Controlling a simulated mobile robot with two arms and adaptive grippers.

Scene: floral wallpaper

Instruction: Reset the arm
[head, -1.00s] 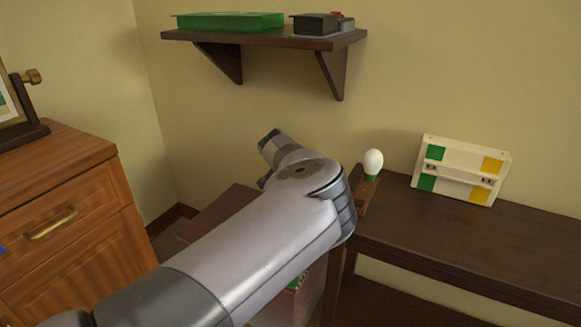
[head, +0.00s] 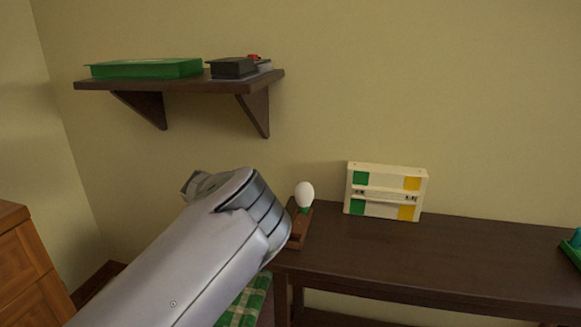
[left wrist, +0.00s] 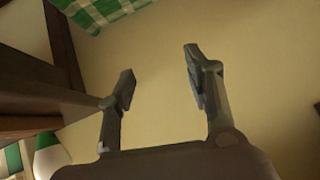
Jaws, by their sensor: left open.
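My left arm reaches in from the lower left in the head view, its wrist in front of the desk's left end; the gripper fingers are hidden behind it there. In the left wrist view my left gripper (left wrist: 158,82) is open, its two fingers well apart with nothing between them. The beige wall shows behind the fingers. My right gripper is in neither view.
A dark desk (head: 400,260) bears an egg-shaped white lamp (head: 304,195) and a white, green and yellow box (head: 386,191). A wall shelf (head: 190,82) holds a green box (head: 146,68) and a dark box (head: 233,67). Green checked cloth (head: 245,302) lies below my wrist.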

